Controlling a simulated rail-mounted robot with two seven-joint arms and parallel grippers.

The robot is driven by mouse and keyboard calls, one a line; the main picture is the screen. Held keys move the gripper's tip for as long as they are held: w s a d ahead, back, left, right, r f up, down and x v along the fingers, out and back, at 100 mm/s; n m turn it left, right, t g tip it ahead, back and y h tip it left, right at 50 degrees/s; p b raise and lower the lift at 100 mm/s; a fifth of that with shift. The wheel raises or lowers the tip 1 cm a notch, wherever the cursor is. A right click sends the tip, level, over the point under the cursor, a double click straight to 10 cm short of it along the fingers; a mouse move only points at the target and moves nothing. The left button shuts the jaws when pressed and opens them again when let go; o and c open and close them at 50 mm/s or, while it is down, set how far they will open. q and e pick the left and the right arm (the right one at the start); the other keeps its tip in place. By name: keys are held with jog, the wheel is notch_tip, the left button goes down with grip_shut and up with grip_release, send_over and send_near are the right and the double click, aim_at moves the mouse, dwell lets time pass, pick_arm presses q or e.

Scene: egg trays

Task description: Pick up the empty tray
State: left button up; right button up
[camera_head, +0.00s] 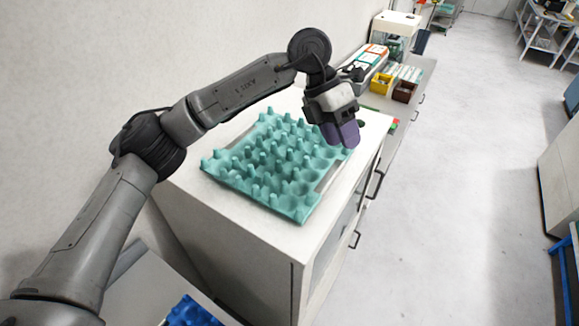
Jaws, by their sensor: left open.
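A teal egg tray (296,204) lies flat on top of a white cabinet (232,222). Its cups hold no eggs that I can see. My left gripper (344,136) is open, with its purple-grey fingers above the tray's far right corner. The gripper hides part of that corner, and I cannot tell whether a finger touches the tray. My right gripper is not in view.
A blue tray (188,312) shows at the bottom edge, on a lower surface. A wall runs along the left. The floor (460,200) to the right is clear.

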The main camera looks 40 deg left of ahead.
pick_arm(q)
jog(key=w+a+r+n+y+b, duration=0.1)
jog(key=a+n+y, duration=0.15)
jog(key=a, duration=0.55)
jog(key=a+r+n+y, duration=0.2)
jog(key=a+y, duration=0.1)
jog(key=a, duration=0.6)
send_over(274, 143)
jog(key=shift+n+y, duration=0.35)
jog(key=shift+y, duration=0.1)
notch_tip(274, 143, down, 7)
jog(key=shift+s+a, duration=0.1)
jog(key=shift+a, duration=0.05)
jog(key=shift+f+p, duration=0.3)
jog(key=shift+f, duration=0.45)
notch_tip(274, 143, down, 4)
jog(key=shift+f+p, duration=0.2)
jog(key=shift+p, duration=0.8)
jog(key=shift+f, duration=0.45)
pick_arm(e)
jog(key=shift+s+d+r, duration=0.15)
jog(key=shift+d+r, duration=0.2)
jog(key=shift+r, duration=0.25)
pick_arm(q)
jog(key=shift+c, duration=0.3)
